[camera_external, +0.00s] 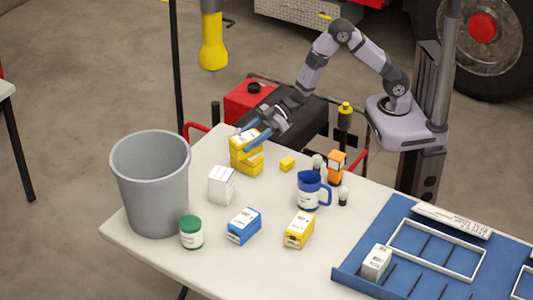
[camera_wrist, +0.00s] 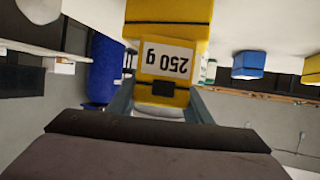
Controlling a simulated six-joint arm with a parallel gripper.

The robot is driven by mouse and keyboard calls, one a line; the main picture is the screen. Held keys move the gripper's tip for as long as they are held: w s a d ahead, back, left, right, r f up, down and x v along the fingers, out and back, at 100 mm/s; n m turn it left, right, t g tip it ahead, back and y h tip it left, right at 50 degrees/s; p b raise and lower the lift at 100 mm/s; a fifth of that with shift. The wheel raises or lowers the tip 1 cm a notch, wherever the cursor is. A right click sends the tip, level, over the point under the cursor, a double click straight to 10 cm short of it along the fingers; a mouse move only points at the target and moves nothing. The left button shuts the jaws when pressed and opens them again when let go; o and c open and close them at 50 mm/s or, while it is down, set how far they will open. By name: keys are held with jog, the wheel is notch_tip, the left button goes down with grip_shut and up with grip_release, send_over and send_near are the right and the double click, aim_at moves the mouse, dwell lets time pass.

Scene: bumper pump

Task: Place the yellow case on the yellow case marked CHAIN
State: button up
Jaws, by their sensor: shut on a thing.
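My gripper (camera_external: 250,139) is shut on a yellow case (camera_external: 243,138), with a finger on each side of it. In the wrist view the held yellow case (camera_wrist: 165,72) shows a white label reading "250 g" upside down. It is right over another yellow case (camera_external: 248,163) at the table's far left part, and the two look very close or touching. That lower yellow case also fills the top of the wrist view (camera_wrist: 168,12). I cannot read the word CHAIN on any case. I cannot tell whether a gap is left between the cases.
A grey bin (camera_external: 150,185) and a white box (camera_external: 221,185) stand nearby. A small yellow block (camera_external: 287,163) lies right of the stack. A blue mug (camera_external: 309,192), a blue box (camera_external: 243,226), another yellow box (camera_external: 299,230) and a green-lidded jar (camera_external: 191,233) stand farther forward.

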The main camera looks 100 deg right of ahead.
dwell(0.3)
jog(key=shift+f, duration=0.2)
jog(key=o, duration=1.2)
jog(key=shift+o, duration=0.2)
jog(key=shift+r, duration=0.1)
